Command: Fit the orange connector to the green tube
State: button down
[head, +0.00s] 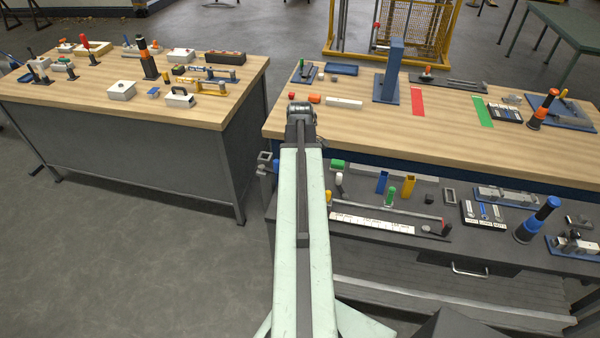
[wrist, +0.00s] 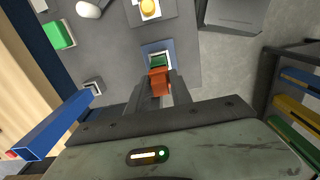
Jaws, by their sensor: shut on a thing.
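In the wrist view my gripper (wrist: 158,88) is shut on the orange connector (wrist: 159,80), a small orange block between its two fingers. Just beyond it, the end of the green tube (wrist: 157,60) shows inside a blue square holder with a pale inner edge (wrist: 147,48). The orange connector lies in line with the green tube and overlaps its near edge in the picture. I cannot tell whether they touch or are joined. In the head view my arm hides the gripper, the connector and the tube.
The lower grey bench carries a green block (wrist: 58,35), a white knob (wrist: 88,9) and a yellow knob (wrist: 150,8). A blue bar (wrist: 55,125) is close on the left. A rack with coloured bars (wrist: 296,100) stands right. The wooden table (head: 350,118) lies behind.

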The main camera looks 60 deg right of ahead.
jog(key=shift+f+b, duration=0.75)
jog(key=shift+f, duration=0.05)
jog(key=c, duration=0.5)
grip_release()
notch_tip(320, 180, up, 7)
jog(key=p, duration=0.7)
jog(key=shift+r, duration=0.15)
dwell(0.4)
